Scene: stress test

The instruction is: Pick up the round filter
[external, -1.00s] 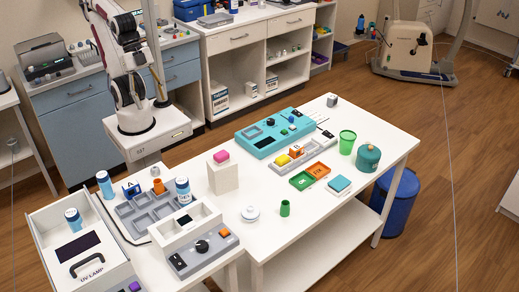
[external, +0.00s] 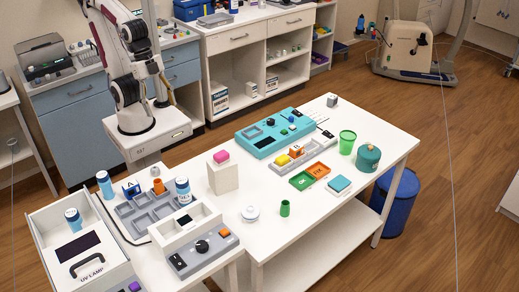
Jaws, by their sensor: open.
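A small white round piece with a raised middle (external: 250,213) lies flat on the white table, left of a small green cylinder (external: 285,208). It is the round thing that best fits the filter, but it is too small to be sure. My gripper (external: 163,101) hangs beside my arm's base at the upper left, far from the white piece and off the table. It is open; the fingers are small and dark here, and I see nothing between them.
A white block with a pink piece (external: 222,157) stands between my arm and the white piece. A grey device with a knob (external: 203,247) is at the front left. A green cup (external: 347,142) and teal pot (external: 368,158) stand right. The table's front middle is clear.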

